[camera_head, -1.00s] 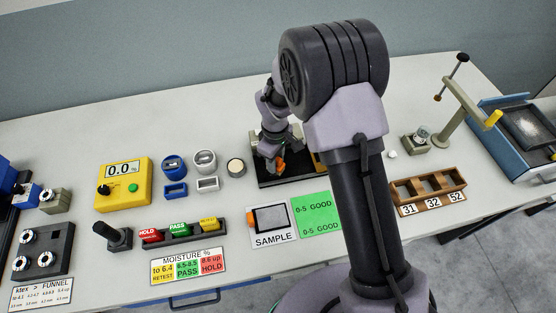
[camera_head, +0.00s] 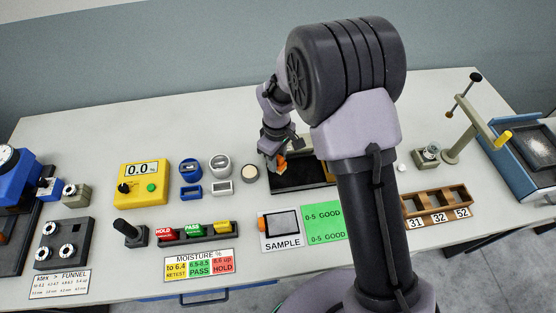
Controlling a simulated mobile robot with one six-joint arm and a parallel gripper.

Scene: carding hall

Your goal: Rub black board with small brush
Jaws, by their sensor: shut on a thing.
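The black board (camera_head: 298,181) lies flat at the back middle of the table, partly hidden behind my arm on its right. My gripper (camera_head: 275,160) is at the board's left edge, pointing down. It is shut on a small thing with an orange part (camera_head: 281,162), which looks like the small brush. The bristles are hidden or too small to make out, and I cannot tell if they touch the board.
A round pale-topped pot (camera_head: 250,172) stands close left of the board. In front lie the SAMPLE card (camera_head: 283,243) and a green card (camera_head: 323,222). A wooden three-slot rack (camera_head: 437,204) and a crank stand (camera_head: 462,148) are to the right.

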